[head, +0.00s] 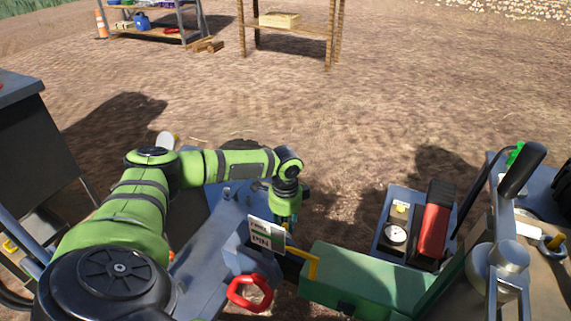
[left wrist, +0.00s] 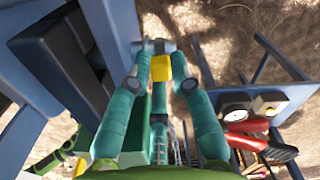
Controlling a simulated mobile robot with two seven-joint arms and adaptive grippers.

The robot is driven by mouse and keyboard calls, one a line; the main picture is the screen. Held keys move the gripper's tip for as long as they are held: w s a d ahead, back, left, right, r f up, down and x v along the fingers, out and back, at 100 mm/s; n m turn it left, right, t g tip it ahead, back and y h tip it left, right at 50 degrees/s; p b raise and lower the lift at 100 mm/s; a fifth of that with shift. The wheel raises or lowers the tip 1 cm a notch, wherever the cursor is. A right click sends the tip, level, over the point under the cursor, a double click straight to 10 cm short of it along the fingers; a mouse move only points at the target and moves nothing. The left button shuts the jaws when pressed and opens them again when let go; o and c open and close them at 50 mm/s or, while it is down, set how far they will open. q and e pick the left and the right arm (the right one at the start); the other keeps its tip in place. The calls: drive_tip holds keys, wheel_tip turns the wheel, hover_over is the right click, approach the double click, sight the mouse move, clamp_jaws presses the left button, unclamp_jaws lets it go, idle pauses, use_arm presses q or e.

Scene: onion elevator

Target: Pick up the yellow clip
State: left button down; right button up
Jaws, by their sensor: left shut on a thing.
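My left gripper (head: 287,222) points down in the head view, just behind a small white label plate on the blue-grey machine. In the left wrist view my left gripper (left wrist: 160,66) has its two teal fingers closed in on a small yellow piece, the yellow clip (left wrist: 163,67). The fingers hide part of it. In the head view the clip in the fingers is hidden or too small to make out. My right gripper is not in view.
A green box (head: 365,282) and a red ring handle (head: 250,293) are close in front of the gripper. A blue tray (head: 399,203) with a gauge and a red-black device stands right. Metal framework stands at far right. Shelves (head: 168,33) stand far back on open dirt.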

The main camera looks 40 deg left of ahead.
sight(286, 225)
use_arm(q)
wheel_tip(286, 225, up, 4)
drive_tip(key=shift+d+r+p, duration=0.1)
drive_tip(key=shift+p, duration=0.3)
drive_tip(key=w+d+r, duration=0.1)
drive_tip(key=d+r, duration=0.2)
drive_tip(key=d, duration=0.2)
drive_tip(key=w+d+r+p, duration=0.1)
drive_tip(key=d+r, duration=0.2)
drive_tip(key=d, duration=0.3)
drive_tip(key=shift+w+r, duration=0.15)
drive_tip(key=shift+w, duration=0.15)
